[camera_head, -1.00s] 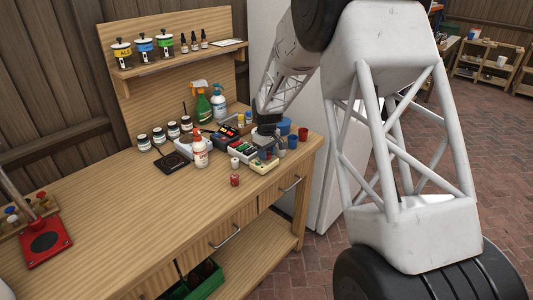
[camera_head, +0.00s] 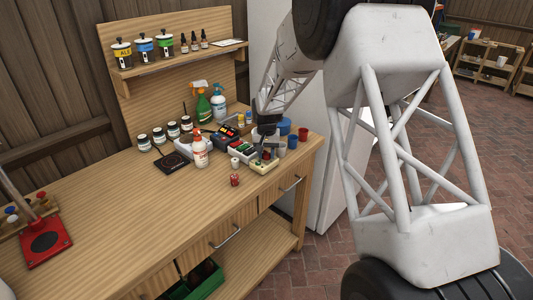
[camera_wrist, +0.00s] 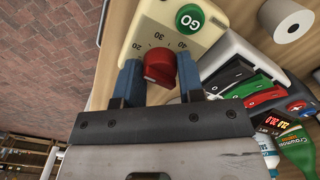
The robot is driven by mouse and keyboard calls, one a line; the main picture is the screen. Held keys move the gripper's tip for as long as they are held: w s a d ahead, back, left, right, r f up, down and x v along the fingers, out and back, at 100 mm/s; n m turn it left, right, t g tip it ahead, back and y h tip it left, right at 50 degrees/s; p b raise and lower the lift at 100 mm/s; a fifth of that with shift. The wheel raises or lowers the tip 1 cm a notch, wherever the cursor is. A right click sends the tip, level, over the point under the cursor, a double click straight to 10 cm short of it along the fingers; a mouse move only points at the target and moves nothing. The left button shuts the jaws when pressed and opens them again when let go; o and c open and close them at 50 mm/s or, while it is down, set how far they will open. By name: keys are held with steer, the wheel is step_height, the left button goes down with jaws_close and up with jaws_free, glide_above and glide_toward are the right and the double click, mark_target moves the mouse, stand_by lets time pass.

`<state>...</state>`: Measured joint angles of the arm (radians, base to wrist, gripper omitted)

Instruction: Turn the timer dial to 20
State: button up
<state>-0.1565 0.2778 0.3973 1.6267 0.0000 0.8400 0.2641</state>
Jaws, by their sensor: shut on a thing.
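The timer (camera_wrist: 150,40) is a cream box with a green GO button (camera_wrist: 189,18) and a red dial (camera_wrist: 159,67). I cannot tell which number the dial points at. In the head view the timer (camera_head: 264,168) sits near the front right edge of the bench, with my gripper (camera_head: 264,156) over it.
A grey device with colored keys (camera_wrist: 245,85) stands close to the right of the timer in the wrist view. A white roll (camera_wrist: 286,18) and bottles are near.

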mark_target(267, 152)
steer(key=shift+m, duration=0.4)
steer(key=o, duration=0.9)
steer(key=shift+r, duration=0.1)
steer(key=shift+r, duration=3.8)
